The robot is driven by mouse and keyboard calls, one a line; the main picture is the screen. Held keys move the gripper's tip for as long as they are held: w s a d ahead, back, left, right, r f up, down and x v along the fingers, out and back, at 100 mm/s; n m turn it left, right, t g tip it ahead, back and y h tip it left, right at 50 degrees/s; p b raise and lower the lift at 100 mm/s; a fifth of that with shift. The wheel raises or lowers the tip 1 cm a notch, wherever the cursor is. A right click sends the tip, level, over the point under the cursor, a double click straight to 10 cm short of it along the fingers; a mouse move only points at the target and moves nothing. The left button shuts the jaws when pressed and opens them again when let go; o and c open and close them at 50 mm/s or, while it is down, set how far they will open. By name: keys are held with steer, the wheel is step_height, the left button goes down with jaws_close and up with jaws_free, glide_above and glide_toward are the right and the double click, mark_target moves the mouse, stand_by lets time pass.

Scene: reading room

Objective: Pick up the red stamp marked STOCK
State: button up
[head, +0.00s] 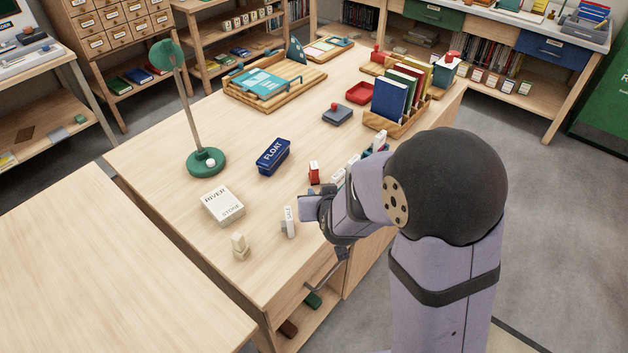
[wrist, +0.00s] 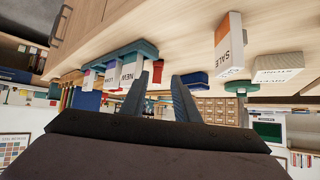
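A small red upright block (head: 314,172) with a pale label stands on the table just beyond my gripper (head: 308,207) in the head view. Its marking is too small to read, so I cannot tell whether it says STOCK. In the wrist view, which looks upside down, a red block (wrist: 157,71) shows between the two fingers of my gripper (wrist: 160,78), farther off. The fingers are apart with nothing between them. A teal rack (wrist: 122,53) to the left holds white stamps, one marked NEW (wrist: 127,74).
A white-and-orange SALE block (wrist: 229,48) stands near. The navy FLOAT tin (head: 272,157), white RIVER STONE box (head: 222,205), green lamp (head: 206,163) and a pale block (head: 239,245) are on the table. A book rack (head: 425,112) stands farther back.

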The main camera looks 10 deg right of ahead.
mark_target(314, 171)
steer(key=shift+w+a+r+t+h+b, duration=0.15)
steer(key=shift+w+r+t+b, duration=0.1)
steer(key=shift+w+t, duration=0.45)
steer(key=shift+w+a+r+t+h+b, duration=0.15)
steer(key=shift+w+t, duration=0.25)
steer(key=shift+w, duration=0.45)
steer(key=shift+p+x, duration=0.5)
steer(key=shift+x, duration=2.85)
steer(key=shift+p+x, duration=0.8)
steer(key=shift+x, duration=1.8)
steer(key=shift+f, duration=0.1)
steer(key=shift+s, duration=0.1)
jaws_close()
